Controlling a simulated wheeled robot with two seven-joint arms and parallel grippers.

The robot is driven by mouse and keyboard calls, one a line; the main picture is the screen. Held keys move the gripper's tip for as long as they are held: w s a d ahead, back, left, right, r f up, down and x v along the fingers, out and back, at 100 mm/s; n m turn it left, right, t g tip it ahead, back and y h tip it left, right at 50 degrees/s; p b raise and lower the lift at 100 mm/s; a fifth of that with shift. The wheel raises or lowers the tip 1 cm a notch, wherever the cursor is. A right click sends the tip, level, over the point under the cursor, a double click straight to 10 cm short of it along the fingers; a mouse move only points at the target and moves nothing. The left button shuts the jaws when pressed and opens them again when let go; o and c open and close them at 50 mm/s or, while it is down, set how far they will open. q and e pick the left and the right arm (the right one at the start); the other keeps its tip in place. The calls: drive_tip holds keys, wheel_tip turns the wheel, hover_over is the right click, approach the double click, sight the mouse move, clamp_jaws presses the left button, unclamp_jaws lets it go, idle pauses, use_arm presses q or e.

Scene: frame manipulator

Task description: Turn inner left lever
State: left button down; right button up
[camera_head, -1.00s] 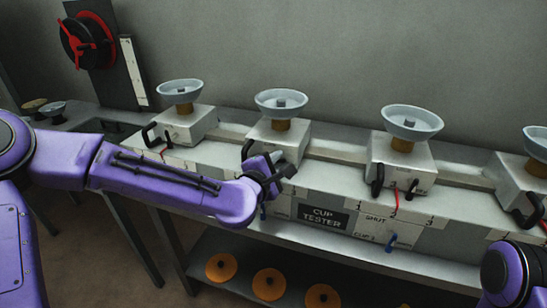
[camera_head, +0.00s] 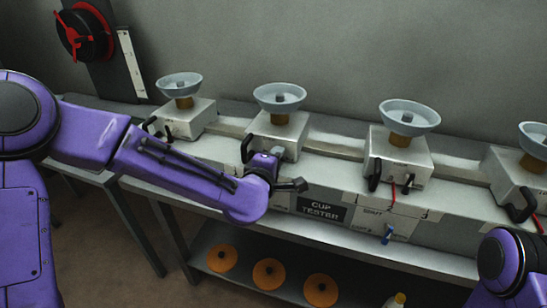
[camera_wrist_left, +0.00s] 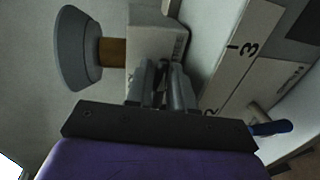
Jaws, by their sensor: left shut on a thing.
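The inner left unit is a white box (camera_head: 283,130) with a grey cup (camera_head: 280,97) on a brown stem. My left gripper (camera_head: 265,164) is at its front face, low, and covers the lever there. In the left wrist view the white box (camera_wrist_left: 155,30) and cup (camera_wrist_left: 72,48) lie just beyond the fingers (camera_wrist_left: 163,85). The fingers are close together on a dark, thin part, seemingly the lever, mostly hidden between them. A similar unit (camera_head: 400,150) to the right shows a red lever (camera_head: 393,193) uncovered. My right gripper is out of view.
Black handles (camera_head: 374,173) stick out from the unit fronts. A blue lever (camera_head: 388,234) hangs on the bench front, right of the "CUP TESTER" plate (camera_head: 322,210). Orange discs (camera_head: 268,273) lie on the shelf below.

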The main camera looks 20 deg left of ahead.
use_arm(q)
drive_tip(key=shift+w+r, duration=0.15)
drive_tip(key=shift+r, duration=0.1)
drive_tip(key=c, duration=1.3)
unclamp_jaws()
drive_tip(key=shift+c, duration=0.2)
drive_tip(key=shift+o, duration=1)
drive_tip(key=shift+w, duration=0.1)
drive_tip(key=shift+f, duration=0.25)
drive_tip(key=s+r+b, duration=0.2)
drive_tip(key=s+b, duration=0.7)
drive_tip(key=s, duration=0.1)
drive_tip(key=shift+s+a, duration=0.2)
